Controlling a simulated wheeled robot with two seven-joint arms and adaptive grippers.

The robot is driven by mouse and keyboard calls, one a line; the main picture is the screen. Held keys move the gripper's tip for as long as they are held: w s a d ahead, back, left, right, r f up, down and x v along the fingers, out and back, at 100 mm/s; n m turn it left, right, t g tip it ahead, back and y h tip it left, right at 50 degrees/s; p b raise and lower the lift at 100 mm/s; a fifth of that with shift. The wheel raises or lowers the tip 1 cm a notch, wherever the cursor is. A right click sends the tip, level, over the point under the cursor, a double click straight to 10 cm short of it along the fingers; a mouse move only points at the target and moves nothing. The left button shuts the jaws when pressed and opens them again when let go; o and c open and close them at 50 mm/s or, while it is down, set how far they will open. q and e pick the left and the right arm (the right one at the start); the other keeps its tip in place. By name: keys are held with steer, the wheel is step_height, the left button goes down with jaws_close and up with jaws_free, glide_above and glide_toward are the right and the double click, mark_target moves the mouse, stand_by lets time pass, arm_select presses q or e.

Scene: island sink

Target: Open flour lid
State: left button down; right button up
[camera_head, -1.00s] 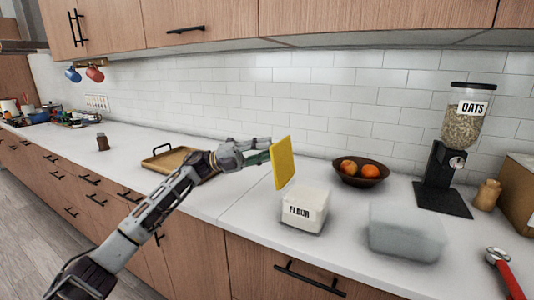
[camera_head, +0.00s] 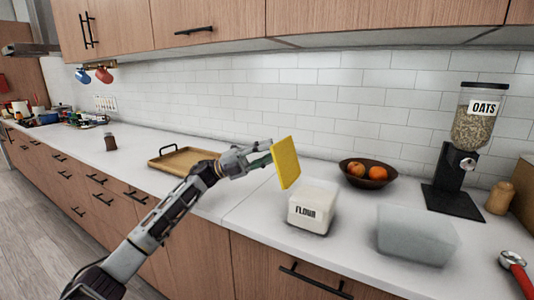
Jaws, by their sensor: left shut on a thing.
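The flour container (camera_head: 313,207) is a whitish box with a FLOUR label on its front, standing on the white counter in the head view. A yellow square lid (camera_head: 285,163) is held tilted nearly upright, apart from the box, above and to its left. My left gripper (camera_head: 262,160) is shut on the yellow lid's left side; its fingertips are partly hidden by the lid. The top of the flour box looks uncovered. My right gripper is not in view.
A clear grey-white container (camera_head: 416,234) stands right of the flour box. A fruit bowl (camera_head: 367,174), an oats dispenser (camera_head: 460,150) and a wooden jar (camera_head: 499,198) stand behind. A wooden tray (camera_head: 183,158) lies to the left. A red-handled tool (camera_head: 516,269) lies at the right edge.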

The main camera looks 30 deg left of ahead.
arm_select(q)
steer(key=c, duration=1.1)
jaws_free()
steer(key=shift+c, duration=0.2)
steer(key=v, duration=1.2)
